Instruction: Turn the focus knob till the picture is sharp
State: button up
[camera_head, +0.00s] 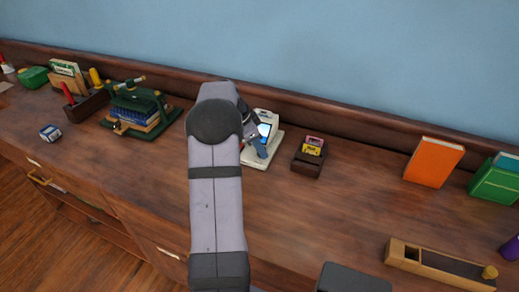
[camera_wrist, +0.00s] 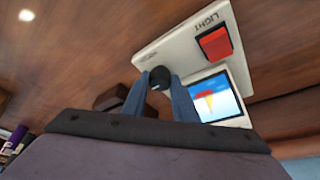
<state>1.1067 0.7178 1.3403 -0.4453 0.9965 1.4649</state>
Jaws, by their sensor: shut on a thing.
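A white device (camera_wrist: 172,47) lies on the wooden top; it also shows in the head view (camera_head: 264,116). It carries a dark round knob (camera_wrist: 159,74), a red switch (camera_wrist: 214,43) marked LIGHT and a small screen (camera_wrist: 213,98). My gripper (camera_wrist: 158,86) is shut on the knob, with one blue-grey finger on each side.
A dark box with yellow and red items (camera_head: 312,147) stands just right of the device. A green press with books (camera_head: 138,110) is to the left. An orange book (camera_head: 433,162) and a wooden box (camera_head: 437,264) are at the right. The middle-right top is clear.

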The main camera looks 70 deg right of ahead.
aim_at(252, 159)
dwell(0.4)
jog(key=o, duration=1.1)
jog(key=shift+c, duration=0.2)
jog(key=shift+r, duration=0.15)
jog(key=b+v, duration=0.1)
jog(key=v, duration=0.6)
jog(key=shift+w, duration=0.15)
jog(key=w+a+r+n+t+p, duration=0.15)
jog(key=w+a+n, duration=0.35)
jog(key=a, duration=0.5)
jog(key=w+a+n+y+p, duration=0.15)
jog(key=w+a+n, duration=0.3)
jog(key=a, duration=0.55)
jog(key=w+a+n+t+p, duration=0.1)
jog(key=w+a+n+p, duration=0.3)
jog(key=a, duration=0.5)
jog(key=s+a+n, duration=0.3)
jog(key=a+n, duration=0.1)
jog(key=a, duration=0.3)
jog(key=s+a+f+n+y+p, duration=0.1)
jog(key=s+a+n, duration=0.2)
jog(key=a+n, duration=0.2)
jog(key=s+a+n+p, duration=0.1)
jog(key=s+a+n, duration=0.2)
jog(key=a, duration=0.6)
jog(key=shift+s+f+n+y, duration=0.25)
jog(key=shift+n+y, duration=0.1)
jog(key=shift+n, duration=0.3)
